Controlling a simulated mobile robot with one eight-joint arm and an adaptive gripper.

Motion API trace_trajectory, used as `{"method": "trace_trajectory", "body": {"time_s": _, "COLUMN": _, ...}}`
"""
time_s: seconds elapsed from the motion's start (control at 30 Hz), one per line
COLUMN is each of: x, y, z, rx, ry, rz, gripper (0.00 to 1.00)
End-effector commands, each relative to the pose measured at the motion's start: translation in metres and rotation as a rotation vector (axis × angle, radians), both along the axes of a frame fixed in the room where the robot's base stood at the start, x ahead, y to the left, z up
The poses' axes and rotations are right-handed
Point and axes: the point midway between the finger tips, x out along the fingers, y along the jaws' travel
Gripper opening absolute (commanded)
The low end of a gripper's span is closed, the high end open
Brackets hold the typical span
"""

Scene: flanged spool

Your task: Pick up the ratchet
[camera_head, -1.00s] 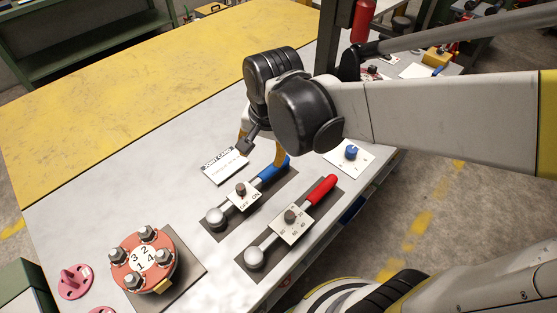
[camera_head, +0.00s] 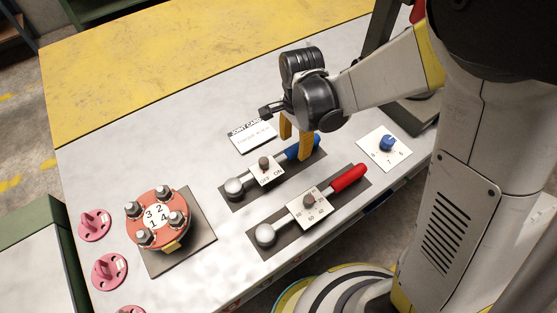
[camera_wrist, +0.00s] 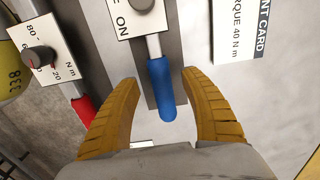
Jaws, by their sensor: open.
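The ratchet (camera_head: 235,187) has a round metal head, a white OFF/ON plate with a knob, and a blue handle. It lies on a dark mat on the bench. In the wrist view its blue handle (camera_wrist: 163,92) runs between my fingers, with a gap on each side. My gripper (camera_head: 295,148) is open over the handle, its yellow fingers pointing down. In the wrist view the gripper (camera_wrist: 160,78) shows one finger on either side of the handle. My fingers hide part of the handle in the head view, and their height above the mat is hard to tell.
A red-handled wrench with a dial plate (camera_head: 309,207) lies alongside, nearer the bench's front edge. A red flange with numbered bolts (camera_head: 157,216) stands at left, near pink flanged pieces (camera_head: 109,271). A joint card (camera_head: 251,137) lies behind the ratchet; a blue knob plate (camera_head: 387,145) is at right.

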Motion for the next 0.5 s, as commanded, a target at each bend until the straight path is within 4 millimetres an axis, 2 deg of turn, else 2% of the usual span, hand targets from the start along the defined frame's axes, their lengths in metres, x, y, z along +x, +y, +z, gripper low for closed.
{"method": "trace_trajectory", "body": {"time_s": 0.1, "x": 0.002, "y": -0.002, "z": -0.022, "rx": 0.000, "ry": 0.000, "rz": -0.001, "gripper": 0.53}}
{"method": "trace_trajectory", "body": {"time_s": 0.23, "x": 0.002, "y": -0.003, "z": -0.041, "rx": 0.000, "ry": 0.000, "rz": 0.001, "gripper": 0.53}}
{"method": "trace_trajectory", "body": {"time_s": 0.5, "x": 0.002, "y": -0.003, "z": -0.043, "rx": 0.000, "ry": 0.000, "rz": 0.001, "gripper": 0.52}}
